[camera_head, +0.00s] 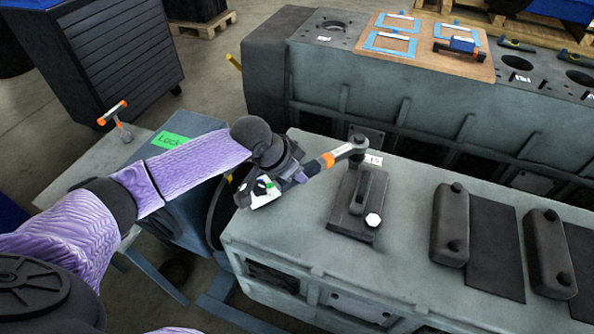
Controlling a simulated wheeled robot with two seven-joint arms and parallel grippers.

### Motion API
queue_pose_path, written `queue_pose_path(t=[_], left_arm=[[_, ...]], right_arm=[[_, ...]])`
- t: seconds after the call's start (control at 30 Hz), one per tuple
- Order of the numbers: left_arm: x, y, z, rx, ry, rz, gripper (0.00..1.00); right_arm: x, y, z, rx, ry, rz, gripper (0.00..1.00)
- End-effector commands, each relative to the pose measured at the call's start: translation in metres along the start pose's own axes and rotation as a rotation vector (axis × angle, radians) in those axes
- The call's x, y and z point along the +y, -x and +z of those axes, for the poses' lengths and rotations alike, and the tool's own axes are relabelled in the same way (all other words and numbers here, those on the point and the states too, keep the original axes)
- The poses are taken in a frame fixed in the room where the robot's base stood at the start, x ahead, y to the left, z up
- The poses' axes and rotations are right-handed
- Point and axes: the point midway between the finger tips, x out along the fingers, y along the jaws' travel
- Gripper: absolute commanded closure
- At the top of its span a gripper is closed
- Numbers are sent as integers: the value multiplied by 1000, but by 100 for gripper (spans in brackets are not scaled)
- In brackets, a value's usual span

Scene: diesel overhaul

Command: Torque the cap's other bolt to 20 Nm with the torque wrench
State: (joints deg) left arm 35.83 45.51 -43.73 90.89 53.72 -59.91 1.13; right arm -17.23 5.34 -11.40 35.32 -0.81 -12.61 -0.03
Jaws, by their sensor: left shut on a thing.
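My left gripper (299,175) is shut on the torque wrench (327,159), which has an orange band and a dark ratchet head. The wrench points right and slightly away, with its head over the far end of the dark bearing cap (361,196). The far bolt is hidden by the wrench head, so I cannot tell whether the head is seated on it. The cap's near bolt (373,220) shows a pale hexagonal head and is uncovered. My right gripper is not in view.
The cap stands on a grey engine block (300,240). Two more dark caps (449,225) stand to the right beside dark flat plates. Behind is another block with a wooden board (420,50) of tools. An orange-handled tool (113,113) stands on the left bench.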

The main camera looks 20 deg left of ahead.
Motion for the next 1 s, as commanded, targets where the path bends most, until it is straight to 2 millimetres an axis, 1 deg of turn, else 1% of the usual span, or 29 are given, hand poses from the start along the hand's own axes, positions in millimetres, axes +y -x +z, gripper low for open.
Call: queue_pose_path(t=[0.03, 0.1, 0.37, 0.6, 1.0], left_arm=[[-4, 1, -2, 5, -4, -6, 100], [-7, 1, -2, 7, -20, -2, 100], [-7, 1, -1, 8, -29, 1, 100], [-14, 0, -1, 7, -63, 21, 100], [-16, 0, -1, 5, -76, 28, 100]], right_arm=[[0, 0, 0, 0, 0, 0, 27], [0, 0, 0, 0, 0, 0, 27], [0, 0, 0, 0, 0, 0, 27], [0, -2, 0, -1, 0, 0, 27], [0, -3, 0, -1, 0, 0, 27]])
